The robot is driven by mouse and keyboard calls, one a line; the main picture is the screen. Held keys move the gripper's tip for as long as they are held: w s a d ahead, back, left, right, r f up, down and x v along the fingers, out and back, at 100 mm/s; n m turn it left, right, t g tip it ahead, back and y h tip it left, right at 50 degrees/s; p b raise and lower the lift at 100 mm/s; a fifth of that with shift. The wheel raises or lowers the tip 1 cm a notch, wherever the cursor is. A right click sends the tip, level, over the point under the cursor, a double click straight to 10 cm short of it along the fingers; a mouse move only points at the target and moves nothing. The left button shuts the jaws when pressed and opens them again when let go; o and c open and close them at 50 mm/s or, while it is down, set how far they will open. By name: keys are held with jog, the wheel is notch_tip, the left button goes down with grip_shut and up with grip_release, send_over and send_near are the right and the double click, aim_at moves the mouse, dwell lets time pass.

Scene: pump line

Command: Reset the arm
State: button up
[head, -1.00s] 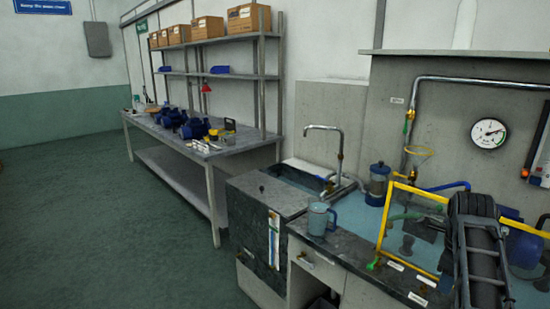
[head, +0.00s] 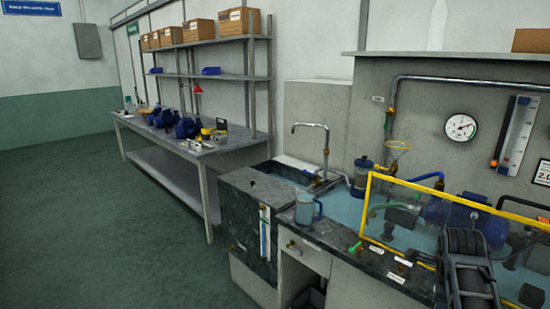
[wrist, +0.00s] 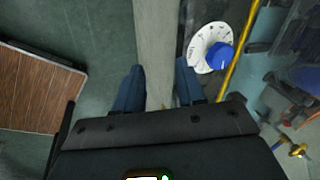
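My gripper (wrist: 157,82) shows in the wrist view with its two dark blue fingers spread apart. It is open, and I see nothing held between the fingers. A pale grey strip, apparently the counter front, lies below the gap. In the head view my dark arm (head: 466,270) stands at the lower right, over the front of the pump bench (head: 345,240). The fingers cannot be made out in that view.
A yellow frame (head: 458,194) stands on the bench near my arm. A blue jug (head: 305,209) stands near the sink. In the wrist view a white dial with a blue knob (wrist: 219,57) lies right of the fingers. The floor (head: 90,215) at left is clear.

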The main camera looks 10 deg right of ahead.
jog(key=s+a+f+n+t+h, duration=0.2)
jog(key=s+a+f+n+t, duration=0.1)
jog(key=s+f+n, duration=0.55)
jog(key=s+a+n+t, duration=0.2)
jog(key=s+a+n, duration=0.1)
jog(key=s, duration=0.4)
jog(key=s+a+n+t, duration=0.2)
jog(key=s+a+n, duration=0.15)
jog(key=s, duration=0.35)
jog(key=s+a+r+n+t+y, duration=0.2)
jog(key=s+a+r+n, duration=0.3)
jog(key=s+r, duration=0.5)
jog(key=s+a+r+n+t+y, duration=0.2)
jog(key=s+a+r+n, duration=0.4)
jog(key=s+a+r, duration=0.4)
jog(key=shift+s+r+t+y, duration=0.4)
jog(key=shift+s+r+t, duration=0.25)
jog(key=shift+t, duration=0.15)
jog(key=shift+f, duration=0.1)
